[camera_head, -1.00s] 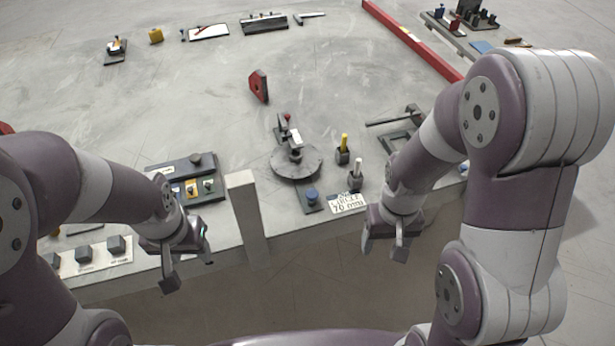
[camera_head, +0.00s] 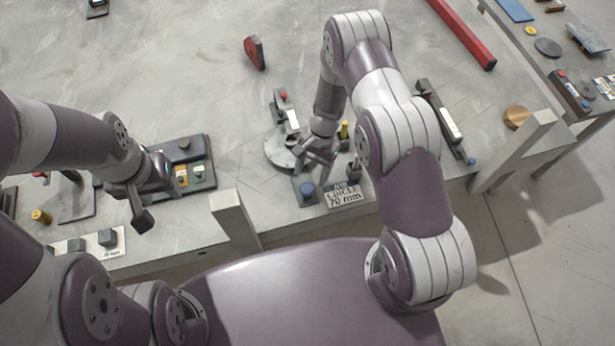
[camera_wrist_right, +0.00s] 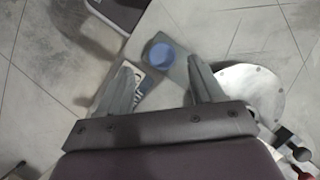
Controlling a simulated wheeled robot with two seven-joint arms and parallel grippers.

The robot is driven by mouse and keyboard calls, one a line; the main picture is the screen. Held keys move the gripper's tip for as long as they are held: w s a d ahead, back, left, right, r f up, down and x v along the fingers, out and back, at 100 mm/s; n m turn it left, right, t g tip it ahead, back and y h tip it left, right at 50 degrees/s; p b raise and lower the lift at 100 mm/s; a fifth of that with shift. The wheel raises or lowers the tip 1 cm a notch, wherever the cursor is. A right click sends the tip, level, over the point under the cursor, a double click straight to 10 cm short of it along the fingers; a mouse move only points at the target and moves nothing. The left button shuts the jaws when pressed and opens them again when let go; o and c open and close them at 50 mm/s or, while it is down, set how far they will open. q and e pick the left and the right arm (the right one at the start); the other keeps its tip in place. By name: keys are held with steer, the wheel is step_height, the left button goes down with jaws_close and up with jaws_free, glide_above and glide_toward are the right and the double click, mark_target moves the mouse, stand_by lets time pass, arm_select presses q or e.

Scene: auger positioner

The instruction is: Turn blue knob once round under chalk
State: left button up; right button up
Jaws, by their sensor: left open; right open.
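The blue knob (camera_head: 306,188) sits on a dark plate at the front of the round grey disc (camera_head: 276,152). In the right wrist view the blue knob (camera_wrist_right: 160,55) lies just beyond and between the open fingertips, apart from them. My right gripper (camera_head: 313,172) is open above the disc's front edge, just behind the knob; it also shows in the right wrist view (camera_wrist_right: 160,78). A chalk-like yellow stick (camera_head: 344,129) stands in a dark holder behind the right gripper, partly hidden. My left gripper (camera_head: 156,205) is open and empty, in front of a dark panel.
A sign reading "CIRCLE 70 mm" (camera_head: 343,195) lies right of the knob. A pale post (camera_head: 233,220) rises at the table's front edge, left of the knob. A red wedge-shaped piece (camera_head: 254,53) stands farther back. The table's middle back is clear.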

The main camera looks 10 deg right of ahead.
mark_target(307, 187)
steer(key=x, duration=0.2)
steer(key=w+p+x, duration=0.1)
steer(key=x, duration=0.1)
steer(key=shift+s+f, duration=0.1)
steer(key=shift+f, duration=0.2)
steer(key=shift+s+a+f, duration=0.1)
steer(key=shift+s+f, duration=0.05)
steer(key=shift+s, duration=0.3)
steer(key=shift+w, duration=0.1)
steer(key=shift+w+f, duration=0.1)
steer(key=c, duration=1.1)
arm_select(q)
steer(key=shift+w+d+r, duration=0.1)
steer(key=shift+w+r, duration=0.25)
steer(key=shift+r, duration=0.3)
arm_select(e)
steer(key=shift+o, duration=0.2)
arm_select(q)
steer(key=shift+f, duration=0.1)
